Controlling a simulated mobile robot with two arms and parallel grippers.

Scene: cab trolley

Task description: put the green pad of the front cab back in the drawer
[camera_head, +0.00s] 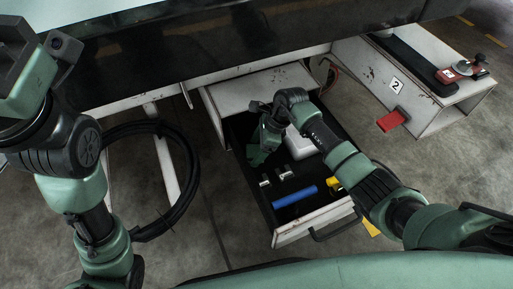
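The drawer (318,218) is pulled open below the dark bench edge. My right gripper (259,152) points down into its back left part. A small dark green patch shows at its tip; I cannot tell whether it is the green pad or part of the gripper. The fingers are too small and hidden to read. My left gripper (22,45) is raised at the top left, far from the drawer and partly cut off by the frame; its opening is unclear.
The drawer also holds a white block (300,146), a blue cylinder (295,196), small metal pieces (284,173) and a yellow item (334,183). A black cable coil (190,190) hangs left of it. A white box marked 2 (435,117) with a red tab (392,120) stands right.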

